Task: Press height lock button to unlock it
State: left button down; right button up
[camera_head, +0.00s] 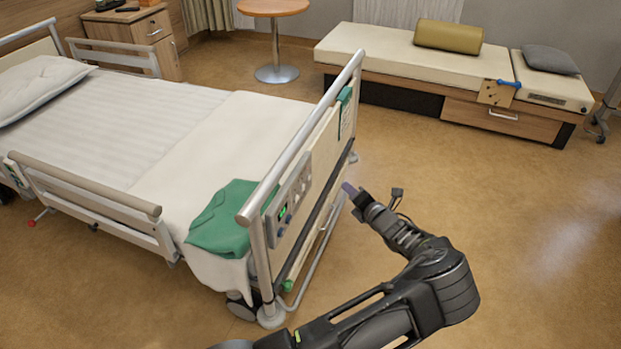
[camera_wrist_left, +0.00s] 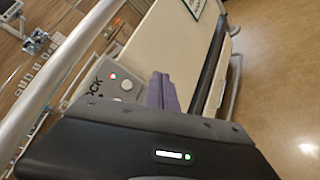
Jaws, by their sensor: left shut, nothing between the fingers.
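The bed's footboard carries a grey control panel (camera_head: 301,187) with a small green-lit display and several buttons. Lettering that reads "OCK" is partly cut off by my gripper body. My left gripper (camera_head: 347,188) is shut and empty, to the right of the footboard. Its purple-grey fingers also show in the left wrist view (camera_wrist_left: 162,91), just right of the pale button. Contact with the panel cannot be seen. My right gripper is out of view.
The footboard's metal rail (camera_head: 305,135) rises above the panel. A green cloth (camera_head: 222,220) lies over the bed's near corner. A daybed (camera_head: 400,60) stands at the back. The floor right of the bed is open.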

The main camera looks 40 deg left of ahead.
pick_arm(q)
jog(key=s+a, duration=0.2)
jog(key=a, duration=0.6)
jog(key=shift+s+b, duration=0.3)
jog(key=shift+s, duration=0.1)
jog(key=shift+a, duration=0.1)
dwell(1.6)
jog(key=shift+s+a, duration=0.15)
jog(key=shift+a, duration=0.15)
jog(key=shift+s+a+p, duration=0.15)
jog(key=shift+a+p, duration=0.25)
jog(key=shift+p, duration=0.05)
dwell(0.6)
jog(key=shift+d, duration=0.15)
jog(key=shift+w+d, duration=0.25)
jog(key=shift+d, duration=0.4)
jog(key=shift+w+d, duration=0.3)
jog(key=shift+d, duration=0.5)
jog(key=shift+w+d, duration=0.25)
jog(key=shift+d, duration=0.5)
jog(key=shift+w+d, duration=0.3)
jog(key=shift+d, duration=0.5)
